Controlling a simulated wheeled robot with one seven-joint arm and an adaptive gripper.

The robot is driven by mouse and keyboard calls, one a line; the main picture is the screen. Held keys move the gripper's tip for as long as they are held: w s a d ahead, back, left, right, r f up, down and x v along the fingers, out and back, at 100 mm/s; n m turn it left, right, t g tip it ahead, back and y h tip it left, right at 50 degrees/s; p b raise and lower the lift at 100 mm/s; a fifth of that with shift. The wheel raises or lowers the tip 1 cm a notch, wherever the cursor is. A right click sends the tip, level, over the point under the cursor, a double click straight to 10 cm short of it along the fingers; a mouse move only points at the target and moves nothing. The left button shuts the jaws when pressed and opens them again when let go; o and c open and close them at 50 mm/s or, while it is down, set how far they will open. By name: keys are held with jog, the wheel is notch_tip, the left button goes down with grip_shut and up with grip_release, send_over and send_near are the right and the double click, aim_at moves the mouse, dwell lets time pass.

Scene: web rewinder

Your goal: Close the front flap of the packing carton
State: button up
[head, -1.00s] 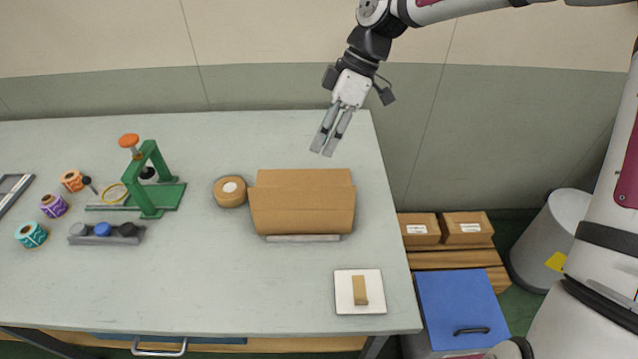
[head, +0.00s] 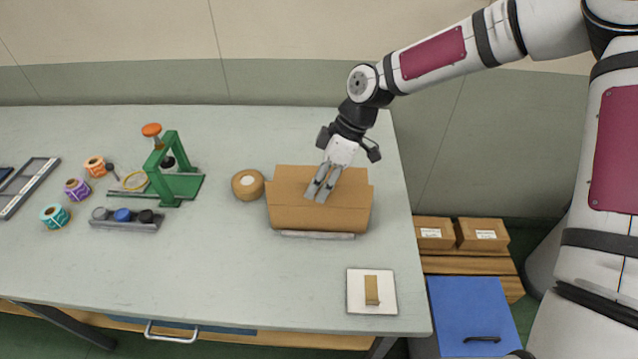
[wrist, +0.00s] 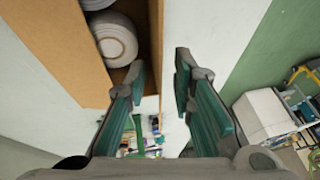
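The brown packing carton (head: 318,220) stands on the table, below and around my gripper in the head view. Its upper brown panel now runs down to a crease above a short front face; I cannot tell exactly how far the front flap is folded. My gripper (head: 319,190) is over the carton, fingers pointing down towards the front, with a gap between them. In the wrist view my gripper (wrist: 160,85) is open and empty. There, a broad cardboard panel (wrist: 50,40) and a narrow cardboard edge (wrist: 155,40) flank a gap showing pale rolls (wrist: 115,42) inside. Contact is unclear.
A tape roll (head: 247,185) stands close left of the carton. A green press (head: 170,170) and a grey holder (head: 125,220) are further left. A white plate with a tan piece (head: 371,290) lies in front, right. The table's front middle is clear.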

jog(key=shift+c, duration=0.4)
grip_shut()
jog(key=shift+w, duration=0.15)
jog(key=w+f+g+b, duration=0.1)
jog(key=g+b, duration=0.2)
jog(key=b, duration=0.1)
jog(key=w+f+m+g+y+b, duration=0.1)
jog(key=g+b, duration=0.2)
jog(key=b, duration=0.2)
jog(key=w+f+m+g+b, duration=0.1)
jog(key=w+g+b, duration=0.1)
jog(key=g+b, duration=0.2)
jog(key=shift+w+f, duration=0.1)
jog(key=shift+f, duration=0.1)
jog(key=shift+d+m+b, duration=0.1)
jog(key=shift+m+b, duration=0.2)
jog(key=shift+b, duration=0.05)
jog(key=shift+o, duration=0.4)
grip_release()
